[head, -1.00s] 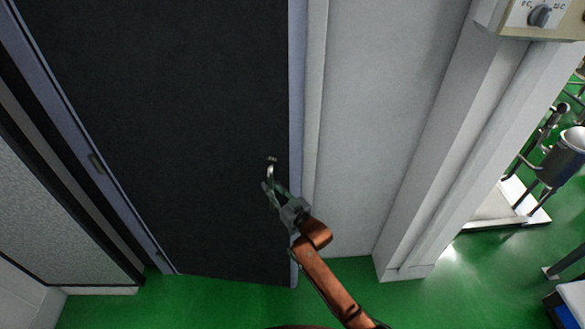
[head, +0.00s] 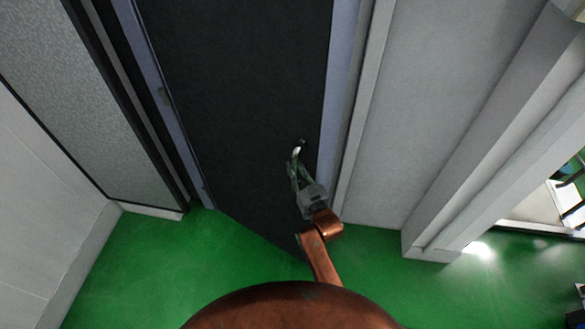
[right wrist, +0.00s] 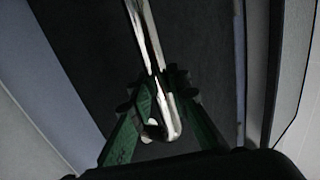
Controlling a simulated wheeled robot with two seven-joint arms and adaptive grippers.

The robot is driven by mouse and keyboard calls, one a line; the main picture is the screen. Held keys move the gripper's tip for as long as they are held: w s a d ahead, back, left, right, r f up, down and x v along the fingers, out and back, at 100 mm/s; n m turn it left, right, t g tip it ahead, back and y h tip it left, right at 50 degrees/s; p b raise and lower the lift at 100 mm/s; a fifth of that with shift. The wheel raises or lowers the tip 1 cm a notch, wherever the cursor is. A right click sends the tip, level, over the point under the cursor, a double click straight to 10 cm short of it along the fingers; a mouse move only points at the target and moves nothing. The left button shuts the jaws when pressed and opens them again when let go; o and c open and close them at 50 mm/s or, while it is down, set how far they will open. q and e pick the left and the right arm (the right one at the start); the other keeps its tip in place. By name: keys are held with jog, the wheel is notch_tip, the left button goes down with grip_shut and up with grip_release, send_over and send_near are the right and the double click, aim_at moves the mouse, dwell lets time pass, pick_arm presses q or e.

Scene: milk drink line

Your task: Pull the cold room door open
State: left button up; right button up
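The cold room door (head: 235,110) is a dark panel in a blue-grey frame in the head view. Its lower edge slants toward me on the handle side, so it stands partly open. Its metal handle (head: 297,152) is near the right edge. My right gripper (head: 296,168) is at the handle. In the right wrist view the bright handle (right wrist: 147,35) runs between the green fingers of the right gripper (right wrist: 156,82), which are closed around it. The fingers hide part of the handle. My left gripper is not in view.
A grey wall panel (head: 415,110) and a protruding post (head: 490,140) stand right of the door. A speckled panel (head: 90,90) stands to the left. The green floor (head: 150,265) before the door is clear. White-based equipment (head: 535,208) shows at far right.

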jog(key=o, duration=0.3)
jog(key=shift+s+a, duration=0.1)
jog(key=shift+a, duration=0.05)
jog(key=shift+o, duration=0.9)
jog(key=shift+s, duration=0.2)
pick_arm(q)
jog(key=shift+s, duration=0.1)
pick_arm(e)
jog(key=v, duration=1.1)
jog(key=shift+s+d, duration=0.25)
jog(key=shift+s, duration=0.05)
jog(key=shift+c, duration=0.4)
